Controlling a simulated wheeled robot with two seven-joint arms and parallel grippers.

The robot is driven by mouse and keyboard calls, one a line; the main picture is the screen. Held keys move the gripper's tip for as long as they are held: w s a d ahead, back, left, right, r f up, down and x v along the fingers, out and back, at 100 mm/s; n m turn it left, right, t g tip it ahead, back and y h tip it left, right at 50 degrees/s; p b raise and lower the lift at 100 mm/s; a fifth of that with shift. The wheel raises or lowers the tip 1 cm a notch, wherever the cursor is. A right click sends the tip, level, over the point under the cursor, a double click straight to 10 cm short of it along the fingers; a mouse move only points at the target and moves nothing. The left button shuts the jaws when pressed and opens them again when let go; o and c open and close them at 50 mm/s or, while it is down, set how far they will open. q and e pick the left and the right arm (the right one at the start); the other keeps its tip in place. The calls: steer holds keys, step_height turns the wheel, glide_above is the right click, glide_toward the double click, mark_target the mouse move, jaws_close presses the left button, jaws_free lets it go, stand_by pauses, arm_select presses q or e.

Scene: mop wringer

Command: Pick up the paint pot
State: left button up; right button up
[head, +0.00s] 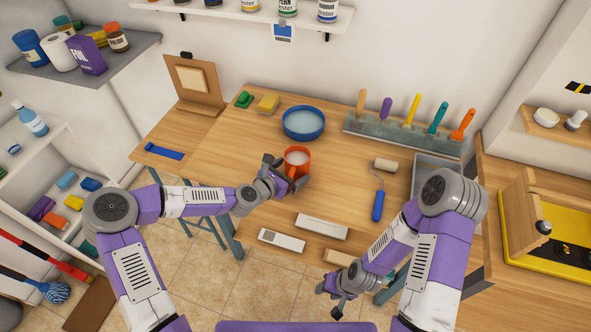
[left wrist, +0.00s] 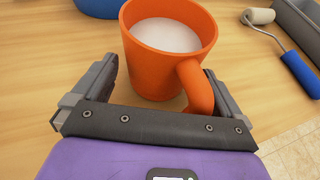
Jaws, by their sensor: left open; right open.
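The paint pot (head: 297,158) is an orange mug-shaped pot with a handle and pale contents, upright on the wooden table (head: 240,180). In the left wrist view the pot (left wrist: 150,65) stands just beyond and between my left gripper's fingers, its handle turned toward the gripper's right finger. My left gripper (head: 284,172) is open at the pot's near side, and its fingers also show in the left wrist view (left wrist: 160,95). I cannot tell whether a finger touches the handle. My right gripper (head: 330,293) is open and empty, low in front of the table's near edge.
A blue bowl (head: 303,122) stands behind the pot. A paint roller (head: 378,195) with a blue handle lies to the right, beside a grey tray (head: 437,170). A rack (head: 400,135) of coloured-handled tools stands at the back. White boxes (head: 321,227) lie near the front edge.

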arm_select(q)
steer(key=shift+c, duration=0.2)
steer(key=c, duration=1.3)
steer(key=shift+r, duration=0.15)
steer(key=shift+r+p, duration=1.1)
steer(key=shift+r, duration=3.75)
